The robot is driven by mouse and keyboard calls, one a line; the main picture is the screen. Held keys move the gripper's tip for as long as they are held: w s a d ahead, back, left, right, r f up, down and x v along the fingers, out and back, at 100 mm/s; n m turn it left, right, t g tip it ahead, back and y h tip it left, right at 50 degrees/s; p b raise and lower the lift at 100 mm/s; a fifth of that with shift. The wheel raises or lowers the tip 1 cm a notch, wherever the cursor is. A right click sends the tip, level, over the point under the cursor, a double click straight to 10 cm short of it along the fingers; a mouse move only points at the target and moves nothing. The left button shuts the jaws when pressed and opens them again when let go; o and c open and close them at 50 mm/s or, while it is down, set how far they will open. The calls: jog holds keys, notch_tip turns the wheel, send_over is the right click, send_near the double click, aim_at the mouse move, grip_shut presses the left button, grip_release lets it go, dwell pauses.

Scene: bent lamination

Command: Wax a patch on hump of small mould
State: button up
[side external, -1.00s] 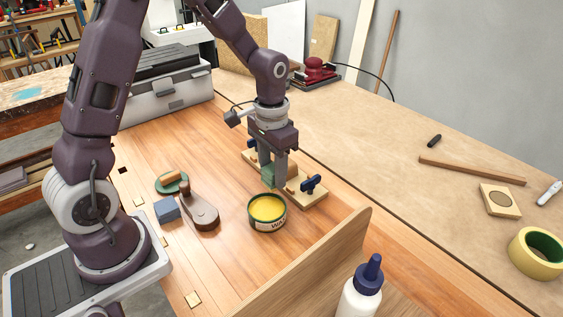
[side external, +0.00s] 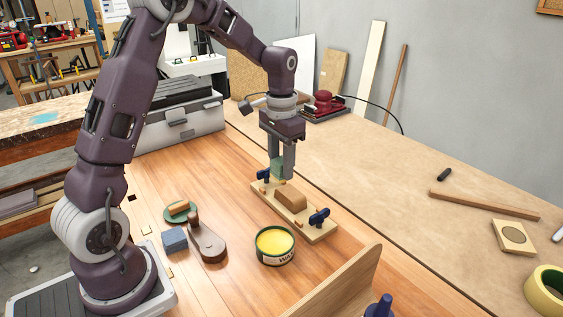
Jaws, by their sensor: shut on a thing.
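The small mould (side external: 316,236) is a pale wooden board with a raised brown hump (side external: 291,201) in its middle. Dark blue clamps stand at its far end (side external: 263,174) and near end (side external: 319,217). My gripper (side external: 281,170) is shut on a green pad (side external: 277,168), over the far end of the mould, behind the hump. The pad appears clear of the hump; I cannot tell its exact height above the board. The fingers partly hide the pad. Any wax on the hump is too small to tell. The open wax tin (side external: 275,246), yellow inside, stands in front of the mould.
Left of the tin lie a brown wooden tool (side external: 207,244), a blue-grey block (side external: 174,240) and a green dish with a tan block (side external: 180,211). An upright wooden panel (side external: 345,285) and a bottle's blue cap (side external: 379,306) are at the front.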

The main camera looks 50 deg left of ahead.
aim_at(286, 194)
jog(key=shift+f, duration=2)
notch_tip(286, 194, down, 2)
jog(key=shift+w+f, duration=0.2)
jog(key=shift+w, duration=0.55)
jog(key=shift+c, duration=0.7)
jog(key=shift+w, duration=2.25)
jog(key=shift+s, duration=2.95)
jog(key=shift+a, duration=0.15)
jog(key=shift+w, duration=2.95)
jog(key=shift+s, duration=3.1)
jog(key=shift+w+r, duration=0.1)
jog(key=shift+r, duration=4.05)
